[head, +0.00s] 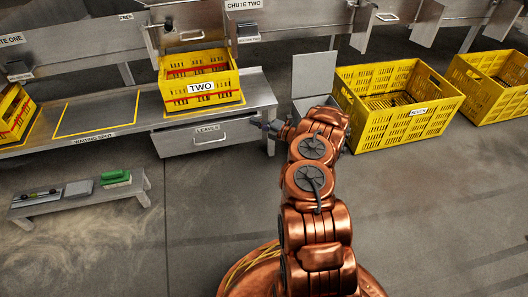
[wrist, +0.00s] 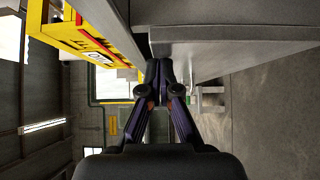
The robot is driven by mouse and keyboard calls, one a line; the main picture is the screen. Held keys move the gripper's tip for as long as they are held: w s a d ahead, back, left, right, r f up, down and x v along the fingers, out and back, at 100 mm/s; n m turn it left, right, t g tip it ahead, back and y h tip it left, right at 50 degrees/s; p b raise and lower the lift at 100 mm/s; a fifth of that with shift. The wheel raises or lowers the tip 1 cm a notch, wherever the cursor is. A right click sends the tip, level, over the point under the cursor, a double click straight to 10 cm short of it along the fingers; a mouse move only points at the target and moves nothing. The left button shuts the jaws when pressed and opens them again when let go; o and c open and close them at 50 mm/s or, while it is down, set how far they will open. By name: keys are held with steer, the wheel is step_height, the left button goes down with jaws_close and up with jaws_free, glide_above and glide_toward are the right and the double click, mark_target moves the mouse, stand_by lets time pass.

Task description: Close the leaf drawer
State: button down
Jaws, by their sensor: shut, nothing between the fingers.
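The leaf drawer (head: 190,143) is a grey metal drawer front with a bar handle and a "LEAVES" label, under the bench top that carries the crate marked TWO. Its front faces me in the head view; I cannot tell exactly how far it stands out. My gripper (head: 267,126) is at the right end of the drawer front, near its upper corner. In the wrist view my gripper (wrist: 159,76) has its fingertips together and empty, close to a grey metal panel (wrist: 225,62). Whether the fingertips touch it is not clear.
The yellow crate TWO (head: 201,101) stands on the bench above the drawer. A grey bin with a raised lid (head: 313,73) and a yellow crate (head: 405,126) stand to the right. A low stand (head: 78,205) with a green brush (head: 116,178) is front left. Floor before the drawer is clear.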

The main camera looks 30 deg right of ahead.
steer(key=shift+w+d+r, duration=0.2)
steer(key=shift+w+d, duration=0.05)
steer(key=shift+w, duration=0.05)
steer(key=s+d+p, duration=0.2)
steer(key=s+p, duration=0.2)
steer(key=s, duration=0.9)
steer(key=shift+s+d+f, duration=0.2)
steer(key=shift+d, duration=0.1)
